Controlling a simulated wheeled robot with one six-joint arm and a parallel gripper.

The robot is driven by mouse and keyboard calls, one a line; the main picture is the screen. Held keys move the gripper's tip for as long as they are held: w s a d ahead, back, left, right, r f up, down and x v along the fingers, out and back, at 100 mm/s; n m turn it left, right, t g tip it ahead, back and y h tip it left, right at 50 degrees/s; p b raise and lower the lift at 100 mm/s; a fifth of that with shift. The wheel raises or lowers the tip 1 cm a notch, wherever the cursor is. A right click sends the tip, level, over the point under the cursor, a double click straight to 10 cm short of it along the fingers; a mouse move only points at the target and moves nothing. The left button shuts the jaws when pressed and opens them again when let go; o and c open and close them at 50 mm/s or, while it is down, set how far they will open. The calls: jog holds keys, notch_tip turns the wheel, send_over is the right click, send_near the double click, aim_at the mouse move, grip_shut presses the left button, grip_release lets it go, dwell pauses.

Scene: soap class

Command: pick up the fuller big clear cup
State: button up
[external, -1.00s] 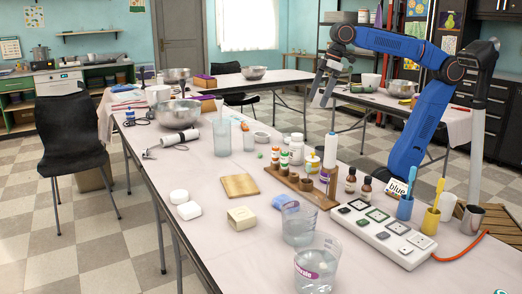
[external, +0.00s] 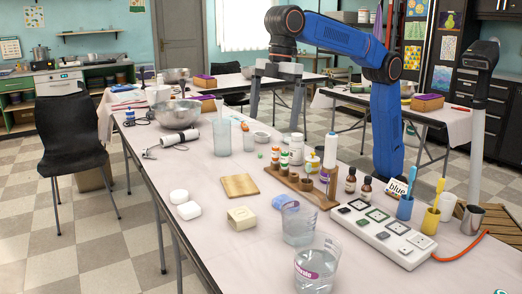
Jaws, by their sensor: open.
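A big clear cup (external: 317,268) with a purple label stands at the table's near edge, with clear liquid in its lower part. Another big clear cup (external: 298,224) stands just behind it, also holding some liquid; its lower edge is partly covered by the front cup. A tall cloudy clear cup (external: 222,137) stands farther back, beside a smaller clear cup (external: 249,141). My gripper (external: 276,108) is open and empty, fingers pointing down, high up and far behind the two near cups.
A wooden rack of bottles (external: 300,186), dark bottles (external: 365,189) and a white power strip (external: 382,236) stand right of and behind the near cups. A soap block (external: 241,218), wooden board (external: 240,186) and steel bowl (external: 178,114) lie to the left. The front-left table is clear.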

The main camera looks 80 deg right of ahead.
jog(key=s+a+f+n, duration=0.2)
jog(key=s+a, duration=0.1)
jog(key=a, duration=0.5)
jog(key=s+a+f+n, duration=0.1)
jog(key=s+a+f, duration=0.15)
jog(key=a, duration=0.65)
jog(key=n+g+h, duration=0.1)
jog(key=n, duration=0.2)
send_near(316, 264)
jog(key=d+f, duration=0.3)
jog(key=d, duration=0.2)
jog(key=shift+f, duration=6)
jog(key=c, duration=1.5)
